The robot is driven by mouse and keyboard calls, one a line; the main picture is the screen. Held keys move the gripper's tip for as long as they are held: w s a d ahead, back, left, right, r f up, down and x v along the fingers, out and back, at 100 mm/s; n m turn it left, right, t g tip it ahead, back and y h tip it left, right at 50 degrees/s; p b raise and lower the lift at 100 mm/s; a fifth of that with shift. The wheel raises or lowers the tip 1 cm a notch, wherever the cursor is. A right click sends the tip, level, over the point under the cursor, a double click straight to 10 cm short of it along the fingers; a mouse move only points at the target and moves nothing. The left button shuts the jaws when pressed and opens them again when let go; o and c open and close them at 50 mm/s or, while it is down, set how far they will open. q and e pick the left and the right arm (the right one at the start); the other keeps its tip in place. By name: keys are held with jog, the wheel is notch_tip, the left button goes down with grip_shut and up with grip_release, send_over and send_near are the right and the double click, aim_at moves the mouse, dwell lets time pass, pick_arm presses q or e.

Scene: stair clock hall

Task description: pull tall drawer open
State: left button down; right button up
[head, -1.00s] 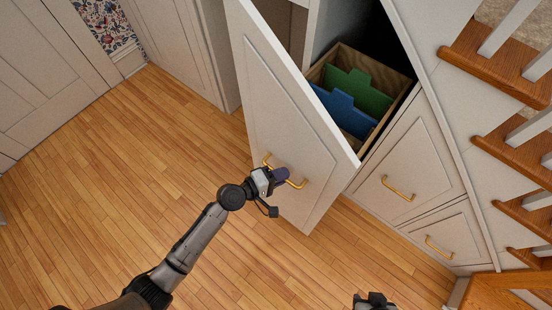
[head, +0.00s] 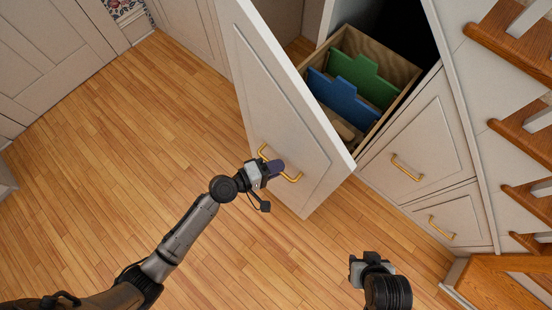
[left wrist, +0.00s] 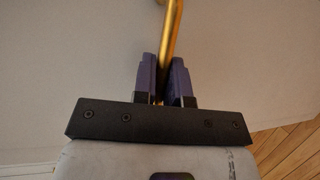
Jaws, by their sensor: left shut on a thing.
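The tall drawer (head: 285,110) has a slanted-top white panel front and stands partly pulled out of the white under-stair cabinet. Its wooden box shows behind the front, with a blue divider (head: 345,98), a green divider (head: 375,82) and a tan item (head: 341,124) inside. My left gripper (head: 274,168) is shut on the brass handle (head: 293,178) of this front. In the left wrist view, the purple fingers (left wrist: 163,80) close around the brass bar (left wrist: 172,38). My right gripper (head: 371,264) is at the bottom of the head view, away from the drawer; its fingers are not clear.
Two smaller closed drawers with brass handles, an upper one (head: 425,135) and a lower one (head: 450,214), are to the right. Wooden stair treads (head: 510,35) rise at the right edge. The wooden floor (head: 110,170) in front and left is clear.

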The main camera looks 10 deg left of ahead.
pick_arm(q)
jog(key=c, duration=1.2)
grip_release()
jog(key=v, duration=1.3)
jog(key=shift+s+a, duration=0.25)
jog(key=shift+a, duration=0.1)
